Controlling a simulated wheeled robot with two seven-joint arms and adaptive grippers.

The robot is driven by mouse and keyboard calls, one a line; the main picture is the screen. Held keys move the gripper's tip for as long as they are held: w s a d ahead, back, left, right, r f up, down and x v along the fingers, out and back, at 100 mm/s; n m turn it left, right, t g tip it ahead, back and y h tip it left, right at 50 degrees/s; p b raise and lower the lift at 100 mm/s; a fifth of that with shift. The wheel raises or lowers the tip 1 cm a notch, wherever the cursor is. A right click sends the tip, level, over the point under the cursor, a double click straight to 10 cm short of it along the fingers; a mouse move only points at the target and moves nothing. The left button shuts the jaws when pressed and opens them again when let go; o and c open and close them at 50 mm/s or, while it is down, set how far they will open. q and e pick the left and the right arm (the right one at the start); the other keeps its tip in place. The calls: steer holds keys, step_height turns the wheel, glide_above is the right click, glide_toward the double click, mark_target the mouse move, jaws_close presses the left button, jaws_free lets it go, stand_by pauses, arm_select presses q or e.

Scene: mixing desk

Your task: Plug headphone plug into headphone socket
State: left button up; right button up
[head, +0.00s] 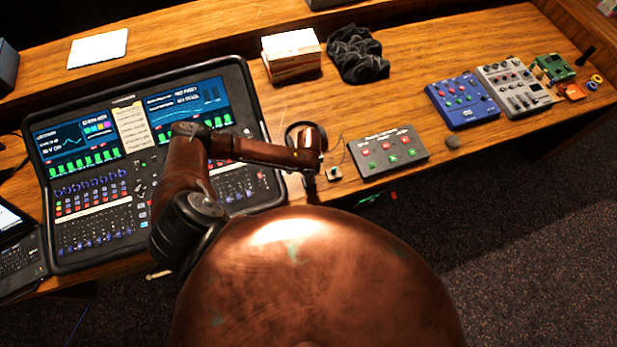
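My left arm reaches in from the left over the mixing desk. Its gripper (311,182) is at the desk's front edge, pointing down; it is too small and dark to tell whether its fingers are open or hold anything. A dark curved band, apparently headphones (292,129), shows partly behind the wrist. A small pale block with a dark centre (334,174) lies just right of the gripper, with a thin cable near it; I cannot tell whether it is the socket. No headphone plug can be made out. My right gripper is not in view.
A large mixing console (258,130) fills the left. A grey button box (388,152) sits right of the gripper. A blue pedal (462,101), a grey mixer (515,88) and a round knob (452,142) are farther right. Books (291,54) and black cloth (357,54) lie behind.

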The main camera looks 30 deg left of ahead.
arm_select(q)
jaws_close()
stand_by(0.5)
steer(key=shift+r, duration=0.15)
steer(key=shift+r+p, duration=2.8)
steer(key=shift+p, duration=0.75)
